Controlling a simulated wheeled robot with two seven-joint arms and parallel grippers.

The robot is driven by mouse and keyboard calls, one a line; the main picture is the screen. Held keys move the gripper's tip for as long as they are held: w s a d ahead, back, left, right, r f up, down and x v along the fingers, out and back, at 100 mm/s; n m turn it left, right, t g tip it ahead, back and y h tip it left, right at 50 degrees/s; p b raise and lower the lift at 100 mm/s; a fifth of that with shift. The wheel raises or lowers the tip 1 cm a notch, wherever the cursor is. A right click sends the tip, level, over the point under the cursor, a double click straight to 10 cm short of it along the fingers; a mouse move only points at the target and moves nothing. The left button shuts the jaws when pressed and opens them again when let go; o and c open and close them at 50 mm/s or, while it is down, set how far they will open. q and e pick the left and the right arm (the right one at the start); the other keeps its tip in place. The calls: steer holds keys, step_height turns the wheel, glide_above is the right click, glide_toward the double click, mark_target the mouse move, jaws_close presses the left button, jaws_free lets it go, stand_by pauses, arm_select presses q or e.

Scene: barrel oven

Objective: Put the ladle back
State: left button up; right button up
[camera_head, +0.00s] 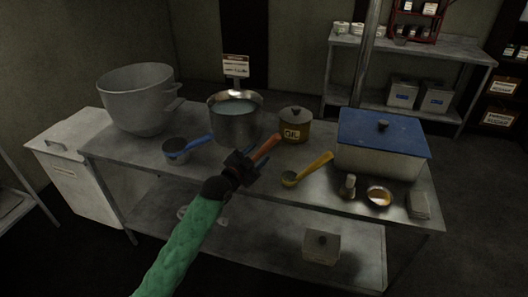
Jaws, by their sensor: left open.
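Three ladles show on the metal table. The blue-handled ladle (177,152) is at the left, its handle pointing right towards the steel pot (237,118). The yellow-handled ladle (307,170) lies right of centre, its cup at the left end. An orange handle (266,147) sticks out beyond my left gripper (246,167); its lower end and any cup are hidden behind the gripper. My right gripper is out of view.
The table (225,168) also holds a large grey pot (138,98), an oil pot (293,127), a blue-lidded container (382,147), a small bottle (349,186) and a small bowl (379,196). A lower shelf (270,225) runs below. A pole (366,55) stands behind.

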arm_select(q)
steer(key=b+v, duration=0.1)
steer(key=v, duration=0.6)
steer(key=s+a+f+n+g+y, duration=0.3)
steer(key=s+f+n+g+y, duration=0.25)
steer(key=s+f, duration=1.2)
steer(key=s+a+f+n+g+y, duration=0.1)
steer(key=s+a+f+n+g, duration=0.1)
steer(key=s, duration=0.6)
steer(key=s+a+f+n+g+y, duration=0.1)
steer(key=s+a+f+n+g, duration=0.1)
steer(key=s, duration=0.7)
steer(key=s+a+f+n+g+y, duration=0.2)
steer(key=s+a+g, duration=0.1)
steer(key=s, duration=0.6)
steer(key=shift+a+f, duration=0.4)
steer(key=shift+a, duration=0.5)
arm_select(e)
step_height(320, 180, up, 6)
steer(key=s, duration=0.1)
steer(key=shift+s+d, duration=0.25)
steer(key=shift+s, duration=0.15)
arm_select(q)
steer(key=shift+n+g, duration=0.25)
